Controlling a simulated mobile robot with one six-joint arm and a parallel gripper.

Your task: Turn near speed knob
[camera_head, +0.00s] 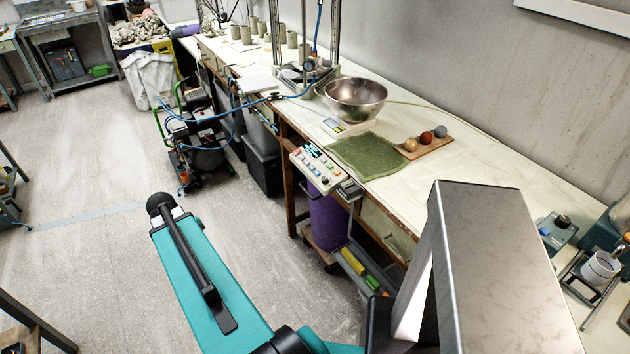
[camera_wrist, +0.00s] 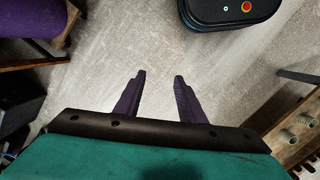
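A control panel (camera_head: 318,168) with several coloured buttons and small knobs is fixed at the front edge of the long workbench. A grey-blue box (camera_head: 546,236) with a black knob (camera_head: 563,221) on top stands at the right end of the bench. I cannot tell which of these bears the near speed knob, and no speed label is readable. In the wrist view my gripper (camera_wrist: 157,76) has its two dark fingers apart with nothing between them, above bare floor.
The workbench (camera_head: 480,165) holds a metal bowl (camera_head: 356,98), a green cloth (camera_head: 366,155) and a board with three balls (camera_head: 425,147). A purple bin (camera_head: 328,220) stands below the panel. A compressor with blue hoses (camera_head: 200,140) stands further back.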

